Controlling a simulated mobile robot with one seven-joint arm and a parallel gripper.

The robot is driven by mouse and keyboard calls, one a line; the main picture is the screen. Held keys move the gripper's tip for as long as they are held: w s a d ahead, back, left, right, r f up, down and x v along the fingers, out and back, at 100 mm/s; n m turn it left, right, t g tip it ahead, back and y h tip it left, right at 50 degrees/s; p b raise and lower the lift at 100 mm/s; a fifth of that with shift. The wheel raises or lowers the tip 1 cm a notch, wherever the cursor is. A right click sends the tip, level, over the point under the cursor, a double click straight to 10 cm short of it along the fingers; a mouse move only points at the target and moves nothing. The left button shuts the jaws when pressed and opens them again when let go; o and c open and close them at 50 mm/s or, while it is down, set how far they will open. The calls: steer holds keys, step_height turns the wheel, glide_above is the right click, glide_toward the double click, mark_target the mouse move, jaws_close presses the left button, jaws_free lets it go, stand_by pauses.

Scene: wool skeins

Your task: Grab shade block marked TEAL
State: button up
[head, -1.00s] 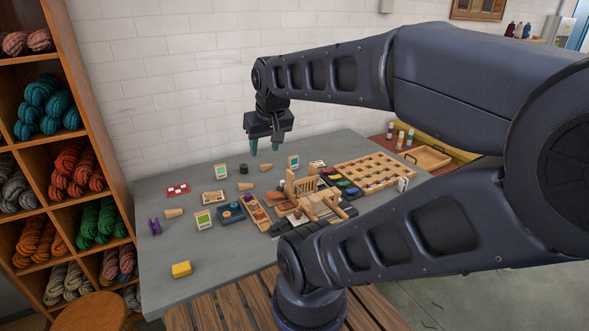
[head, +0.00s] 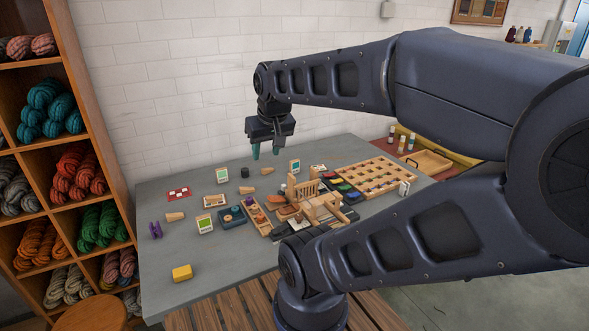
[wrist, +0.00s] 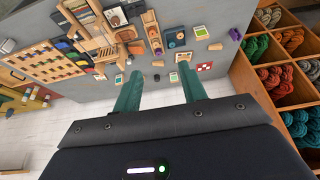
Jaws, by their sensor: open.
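No block with a readable TEAL mark shows; lettering is too small to read in either view. Small blocks and cards lie about the grey table (head: 215,265), among them a framed card with a green patch (head: 205,224), another (head: 221,175) farther back, and a third (head: 295,166) near the back edge. My gripper (head: 266,154) hangs above the back of the table, open and empty, fingers pointing down. In the wrist view my gripper (wrist: 160,70) shows two teal-green fingers spread apart, with nothing between them; a dark cylinder (wrist: 157,77) lies beyond them.
A wooden loom-like frame (head: 305,190) and a slotted wooden tray (head: 372,174) fill the table's right half. A yellow block (head: 182,272) sits at the front left, purple spools (head: 155,230) at the left edge. The shelf with wool (head: 85,225) stands left. The front-left tabletop is mostly clear.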

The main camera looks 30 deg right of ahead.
steer(key=shift+w, duration=0.1)
steer(key=w+d+n+g, duration=0.1)
steer(key=w+d+n, duration=0.35)
steer(key=w, duration=1.05)
steer(key=n+g+h, duration=0.3)
steer(key=n+h, duration=0.1)
steer(key=n, duration=1.1)
glide_above(296, 173)
steer(key=w, duration=0.1)
steer(key=shift+d+f, duration=0.2)
steer(key=shift+f, duration=18.95)
steer(key=shift+c, duration=0.4)
jaws_close()
